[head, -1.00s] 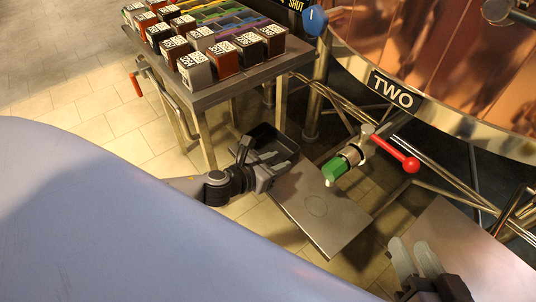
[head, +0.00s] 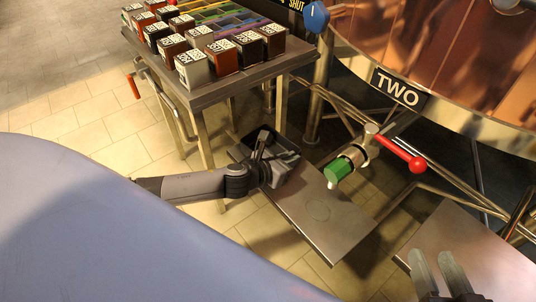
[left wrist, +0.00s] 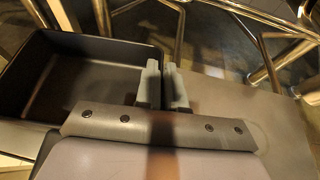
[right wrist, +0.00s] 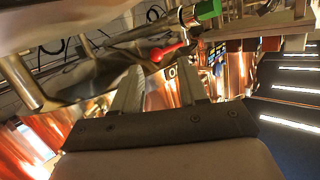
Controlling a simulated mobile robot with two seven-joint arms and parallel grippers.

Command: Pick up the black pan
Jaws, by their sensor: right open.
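The black pan (head: 262,134) is a dark open rectangular box on the low metal plate under the crate table in the head view. It fills the left of the left wrist view (left wrist: 85,78). My left gripper (head: 284,168) is at the pan's right side. In the left wrist view its fingers (left wrist: 163,88) are close together, one inside the pan and one outside, with the pan's side wall between them. The fingers partly hide that wall. My right gripper (head: 440,272) is open and empty above the right-hand metal plate; its parted fingers show in the right wrist view (right wrist: 160,92).
A table (head: 215,90) with several labelled cubes stands behind the pan. A valve with a green end (head: 338,171) and red-knobbed lever (head: 400,155) juts over the metal plate (head: 325,225). Pipes and the copper vessel marked TWO (head: 398,88) are at the right.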

